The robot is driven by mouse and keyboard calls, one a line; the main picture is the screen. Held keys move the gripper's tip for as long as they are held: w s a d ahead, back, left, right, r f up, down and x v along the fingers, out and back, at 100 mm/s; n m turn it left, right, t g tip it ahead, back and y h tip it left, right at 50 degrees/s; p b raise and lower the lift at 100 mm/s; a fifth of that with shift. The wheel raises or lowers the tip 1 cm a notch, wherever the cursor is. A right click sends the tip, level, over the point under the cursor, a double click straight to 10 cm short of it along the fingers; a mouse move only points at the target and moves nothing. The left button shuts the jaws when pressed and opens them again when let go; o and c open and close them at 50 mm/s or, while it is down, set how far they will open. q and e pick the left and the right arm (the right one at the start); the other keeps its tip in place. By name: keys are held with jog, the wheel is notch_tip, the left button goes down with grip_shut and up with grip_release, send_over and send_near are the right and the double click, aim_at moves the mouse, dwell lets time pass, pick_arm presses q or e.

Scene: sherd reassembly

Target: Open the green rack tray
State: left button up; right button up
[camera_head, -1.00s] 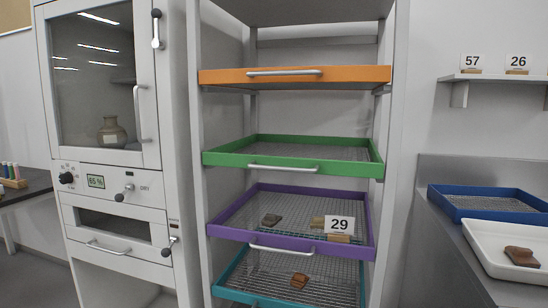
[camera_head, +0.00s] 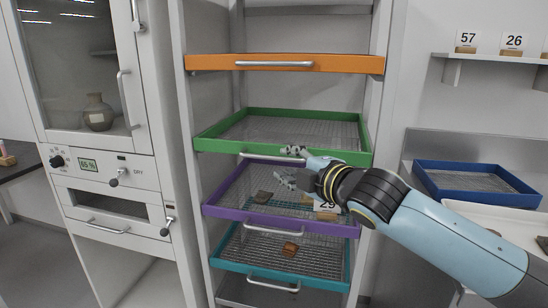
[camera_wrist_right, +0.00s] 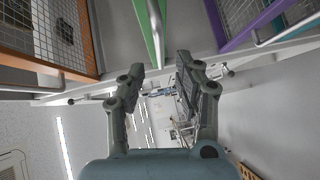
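The green rack tray (camera_head: 215,145) sits in the rack between the orange tray above and the purple tray below. Its mesh floor looks empty. A pale bar handle (camera_head: 255,156) runs along its front; its right part is hidden by my gripper. My right gripper (camera_head: 289,166) is open at the handle, one finger near the handle's height and the other lower, over the purple tray in the picture. In the right wrist view the two open fingers (camera_wrist_right: 160,72) stand apart, with the green tray's edge (camera_wrist_right: 147,32) beyond the gap. I cannot tell whether they touch the handle. My left gripper is not in view.
The orange tray (camera_head: 210,63) is above. The purple tray (camera_head: 225,212) below holds sherds and a 29 card (camera_head: 326,206), partly covered by my arm. A teal tray (camera_head: 230,266) with a sherd is lower. A blue tray (camera_head: 437,191) lies on the right counter; a cabinet (camera_head: 150,185) stands left.

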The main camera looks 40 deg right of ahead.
aim_at(275, 158)
jog(key=w, duration=0.4)
jog(key=w+f, duration=0.1)
jog(key=w, duration=0.1)
jog(key=shift+d, duration=0.2)
jog(key=shift+r, duration=0.1)
grip_shut()
jog(key=shift+w, duration=0.1)
